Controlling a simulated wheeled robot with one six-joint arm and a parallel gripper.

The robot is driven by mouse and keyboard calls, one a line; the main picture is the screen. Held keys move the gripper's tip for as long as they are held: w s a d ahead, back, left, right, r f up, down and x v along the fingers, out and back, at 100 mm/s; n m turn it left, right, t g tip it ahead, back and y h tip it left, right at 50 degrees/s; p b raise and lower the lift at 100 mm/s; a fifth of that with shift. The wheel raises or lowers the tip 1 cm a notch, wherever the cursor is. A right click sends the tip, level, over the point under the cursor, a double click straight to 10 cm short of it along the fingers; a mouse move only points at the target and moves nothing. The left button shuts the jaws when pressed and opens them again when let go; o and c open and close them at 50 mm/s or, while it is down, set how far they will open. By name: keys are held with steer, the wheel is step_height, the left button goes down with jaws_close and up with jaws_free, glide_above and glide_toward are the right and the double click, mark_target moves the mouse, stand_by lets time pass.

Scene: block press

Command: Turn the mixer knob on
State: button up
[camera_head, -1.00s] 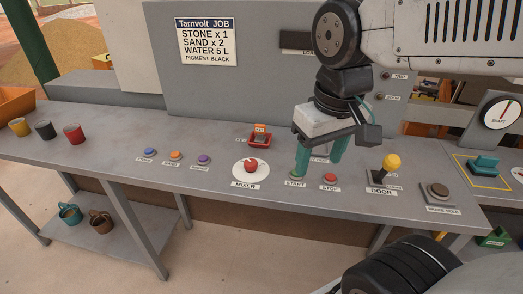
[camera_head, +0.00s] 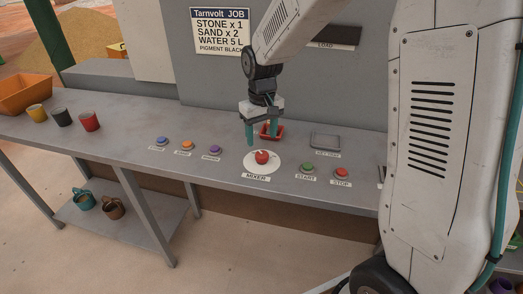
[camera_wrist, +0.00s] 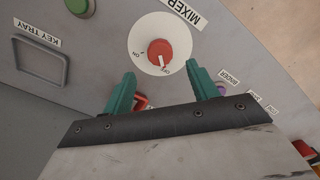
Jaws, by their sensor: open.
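The mixer knob (camera_head: 262,157) is red and sits on a white round dial (camera_head: 250,167) labelled MIXER on the grey bench. In the wrist view the knob (camera_wrist: 160,52) has a white pointer mark directed toward OFF; the ON mark (camera_wrist: 138,53) is to its left. My gripper (camera_head: 263,138) is open and points down, just behind and above the knob. In the wrist view my gripper's two teal fingers (camera_wrist: 167,82) stand apart on either side below the knob, not touching it.
Green START (camera_head: 307,167) and red STOP (camera_head: 341,172) buttons are right of the dial. Blue (camera_head: 162,141), orange (camera_head: 187,146) and purple (camera_head: 215,150) buttons are to its left.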

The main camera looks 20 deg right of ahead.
mark_target(262, 154)
step_height(262, 154, down, 6)
steer(key=shift+f, duration=0.15)
steer(key=shift+c, duration=0.3)
steer(key=c, duration=0.9)
